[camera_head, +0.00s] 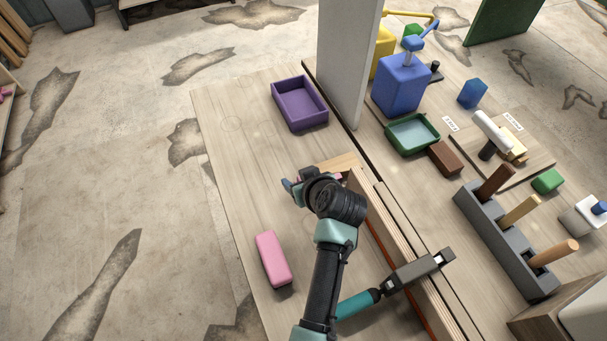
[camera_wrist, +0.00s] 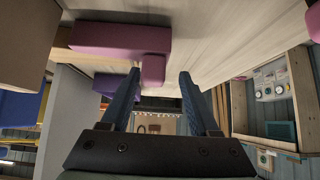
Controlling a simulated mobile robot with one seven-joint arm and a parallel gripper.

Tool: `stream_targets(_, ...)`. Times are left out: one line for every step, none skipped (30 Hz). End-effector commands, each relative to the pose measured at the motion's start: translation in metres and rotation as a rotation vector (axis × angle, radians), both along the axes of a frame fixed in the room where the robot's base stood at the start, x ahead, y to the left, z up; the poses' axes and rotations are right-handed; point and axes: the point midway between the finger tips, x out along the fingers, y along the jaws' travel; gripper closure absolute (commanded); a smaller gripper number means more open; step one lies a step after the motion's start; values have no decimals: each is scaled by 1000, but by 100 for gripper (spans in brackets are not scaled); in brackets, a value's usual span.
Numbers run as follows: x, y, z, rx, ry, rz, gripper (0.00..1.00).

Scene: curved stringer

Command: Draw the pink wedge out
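The pink wedge (camera_wrist: 107,39) shows at the top of the wrist view as a long bar with a short square tab (camera_wrist: 153,69) on its near side. In the head view only a small pink bit (camera_head: 339,176) shows beside the curved wooden stringer (camera_head: 343,162); my arm hides most of it. My gripper (camera_head: 291,187) is by the stringer's far end. In the wrist view its two dark blue fingers (camera_wrist: 161,76) are apart, with the tab appearing between their tips, nearer the left finger. I cannot tell whether they touch.
A separate pink block (camera_head: 272,259) lies on the table left of my arm. A purple tray (camera_head: 300,104) stands farther back. A pale upright panel (camera_head: 345,60) and a grey clamp (camera_head: 418,270) are to the right. The table's left side is mostly clear.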

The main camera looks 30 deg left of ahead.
Motion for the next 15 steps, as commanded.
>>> stream_targets(1,-1,0,-1,-1,-1,38)
stream_targets(1,-1,0,-1,-1,-1,38)
stream_targets(1,-1,0,-1,-2,-2,38)
stream_targets(1,-1,0,-1,-2,-4,38)
stream_targets(1,-2,0,-1,-2,-4,38)
stream_targets(1,-2,1,-1,-3,-4,38)
stream_targets(2,-2,1,-1,-3,-4,38)
stream_targets(2,-2,1,-1,-3,-4,38)
stream_targets(1,-3,2,-1,-3,-5,38)
stream_targets(1,-3,2,-1,-4,-5,38)
stream_targets(0,-4,4,-1,-4,-5,38)
stream_targets(-1,-6,6,0,-5,-6,38)
stream_targets(-2,-8,8,0,-5,-6,38)
stream_targets(-3,-10,11,1,-6,-7,38)
stream_targets(-6,-14,15,1,-5,-8,38)
